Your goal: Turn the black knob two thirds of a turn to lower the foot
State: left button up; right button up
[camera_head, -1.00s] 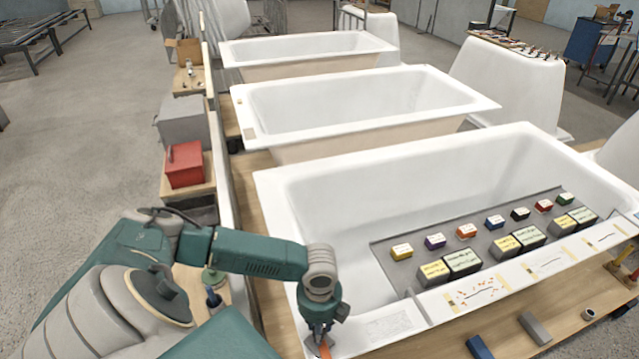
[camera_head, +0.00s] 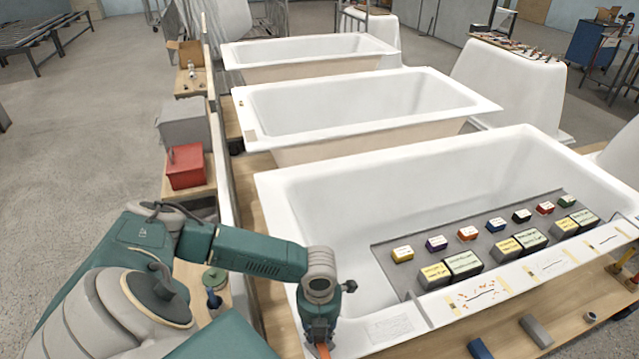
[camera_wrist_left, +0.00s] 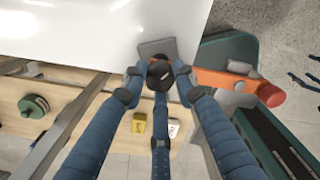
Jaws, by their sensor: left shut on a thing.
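The black knob (camera_wrist_left: 160,71) shows in the left wrist view, beside a grey plate (camera_wrist_left: 152,47) at the edge of the white tub. My left gripper (camera_wrist_left: 158,82) is shut on the knob, with its blue fingers placed around it. The fingertips hide part of the knob, and a pale mark shows on its top. In the head view my left gripper (camera_head: 319,336) is at the near left corner of the front bathtub (camera_head: 400,165), low by its rim. The knob and the foot are hidden there. My right gripper is not in view.
An orange bar with a red end (camera_wrist_left: 240,86) lies close to the right of the fingers in the wrist view. A green disc (camera_wrist_left: 35,106) and a yellow block (camera_wrist_left: 139,122) are on the wooden surface. Labelled blocks sit on a grey panel (camera_head: 390,254) in the tub.

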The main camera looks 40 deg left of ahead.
pick_arm(q)
jog(key=m, duration=0.3)
jog(key=shift+s+d+f, duration=0.15)
jog(key=shift+s, duration=0.15)
jog(key=shift+s+m, duration=0.1)
jog(key=shift+m, duration=1.2)
jog(key=o, duration=1.2)
jog(key=shift+c, duration=0.2)
jog(key=shift+a, duration=0.2)
